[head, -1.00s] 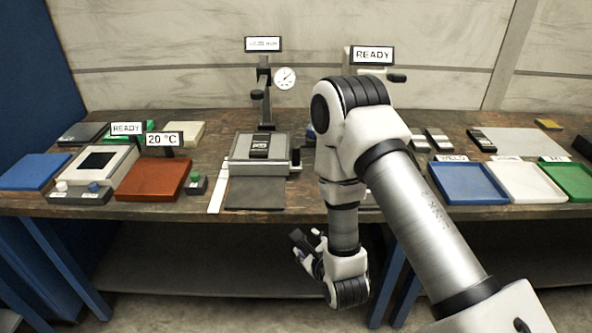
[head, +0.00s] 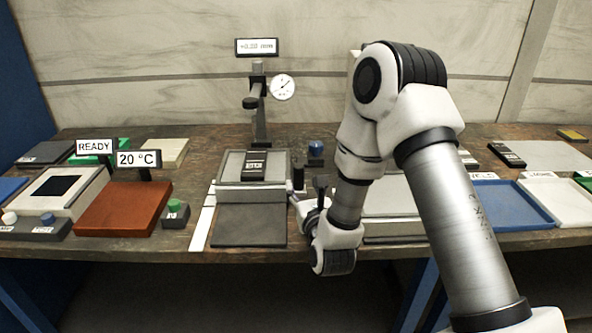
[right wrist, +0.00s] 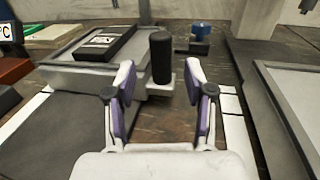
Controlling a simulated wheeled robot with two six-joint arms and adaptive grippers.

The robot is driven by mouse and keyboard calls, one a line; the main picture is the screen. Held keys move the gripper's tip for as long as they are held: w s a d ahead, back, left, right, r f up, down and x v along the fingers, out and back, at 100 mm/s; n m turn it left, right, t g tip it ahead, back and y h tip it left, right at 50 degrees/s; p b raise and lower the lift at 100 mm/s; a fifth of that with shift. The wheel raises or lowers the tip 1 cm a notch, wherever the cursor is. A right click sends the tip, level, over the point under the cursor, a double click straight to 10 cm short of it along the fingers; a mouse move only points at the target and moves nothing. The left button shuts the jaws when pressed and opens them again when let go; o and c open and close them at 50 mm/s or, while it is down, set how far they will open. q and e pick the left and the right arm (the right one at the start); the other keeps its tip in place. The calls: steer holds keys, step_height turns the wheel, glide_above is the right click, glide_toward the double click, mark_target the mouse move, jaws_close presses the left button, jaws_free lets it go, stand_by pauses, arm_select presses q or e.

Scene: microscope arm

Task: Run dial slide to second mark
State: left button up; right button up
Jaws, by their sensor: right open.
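The dial slide (head: 252,168) is a grey block stage with a dark labelled block (head: 254,164) on top. A black upright knob (right wrist: 162,57) stands at its right side; it also shows in the head view (head: 298,176). A round white dial gauge (head: 283,87) hangs on the stand above, under a small display whose digits are too blurred to read surely. My right gripper (right wrist: 160,85) is open, its purple-padded fingers on either side of the line to the knob, which stands just beyond the fingertips. In the head view my right gripper (head: 308,198) is low beside the slide's right side.
A white strip (head: 200,222) runs along the left of the dark mat (head: 248,226). A blue-topped button (head: 316,148) stands behind the knob. The brown plate (head: 125,208) and green-button box (head: 175,213) lie left. A grey flat fixture (right wrist: 295,100) is close on the right.

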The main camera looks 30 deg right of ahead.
mark_target(301, 178)
steer(key=x, duration=0.6)
steer(key=shift+d+f+p, duration=0.1)
steer(key=shift+f+p, duration=0.05)
steer(key=shift+p, duration=0.2)
jaws_close()
steer(key=shift+w+d, duration=0.15)
steer(key=shift+w, duration=0.15)
steer(key=b+x, duration=0.1)
steer(key=x, duration=0.1)
steer(key=d+b+x, duration=0.1)
steer(key=x, duration=0.1)
steer(key=shift+f, duration=0.1)
steer(key=shift+s, duration=0.1)
jaws_free()
